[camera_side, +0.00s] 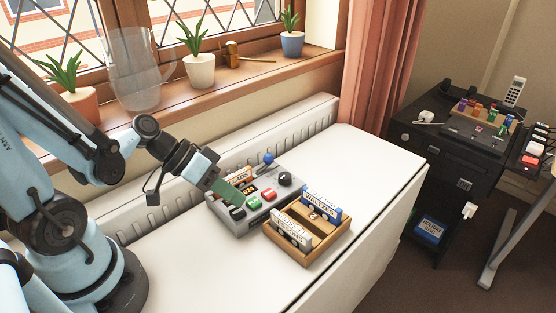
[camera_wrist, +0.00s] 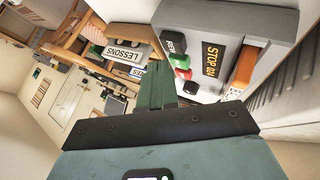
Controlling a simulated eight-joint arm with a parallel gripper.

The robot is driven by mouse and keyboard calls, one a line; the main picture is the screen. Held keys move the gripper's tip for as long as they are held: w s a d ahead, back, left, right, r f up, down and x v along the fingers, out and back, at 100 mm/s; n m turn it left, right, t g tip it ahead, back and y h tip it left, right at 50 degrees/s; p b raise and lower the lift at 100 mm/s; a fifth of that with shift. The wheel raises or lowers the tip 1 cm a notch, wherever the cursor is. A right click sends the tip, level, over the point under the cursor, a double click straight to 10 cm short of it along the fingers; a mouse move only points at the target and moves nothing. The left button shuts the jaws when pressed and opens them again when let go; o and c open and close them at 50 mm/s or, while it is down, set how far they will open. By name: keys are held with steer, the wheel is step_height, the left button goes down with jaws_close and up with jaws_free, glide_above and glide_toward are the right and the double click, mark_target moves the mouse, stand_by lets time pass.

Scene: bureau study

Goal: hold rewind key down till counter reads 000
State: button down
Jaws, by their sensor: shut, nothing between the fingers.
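A grey cassette machine (camera_side: 246,225) lies on the white top, with a row of black, green and red keys. A black key with white lettering (camera_wrist: 177,43) shows in the wrist view, beside the red key (camera_wrist: 182,62) and green key (camera_wrist: 186,74). I cannot surely read which key is rewind. In the wrist view the fingers (camera_wrist: 157,72) hide part of the near end; contact cannot be told.
A wooden tray (camera_side: 318,250) with upright cassettes, one marked LESSONS (camera_wrist: 126,53), stands right beside the machine. A blue knob (camera_side: 268,158) rises behind it. A ribbed radiator (camera_side: 300,118) runs along the back, below potted plants. The white top (camera_side: 372,160) is clear at right.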

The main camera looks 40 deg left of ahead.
mark_target(233, 210)
steer(key=shift+f, duration=0.2)
steer(key=shift+f, duration=0.25)
steer(key=shift+r, duration=0.2)
stand_by(2.8)
steer(key=shift+r, duration=0.25)
steer(key=shift+r, duration=0.1)
steer(key=shift+r, duration=2.4)
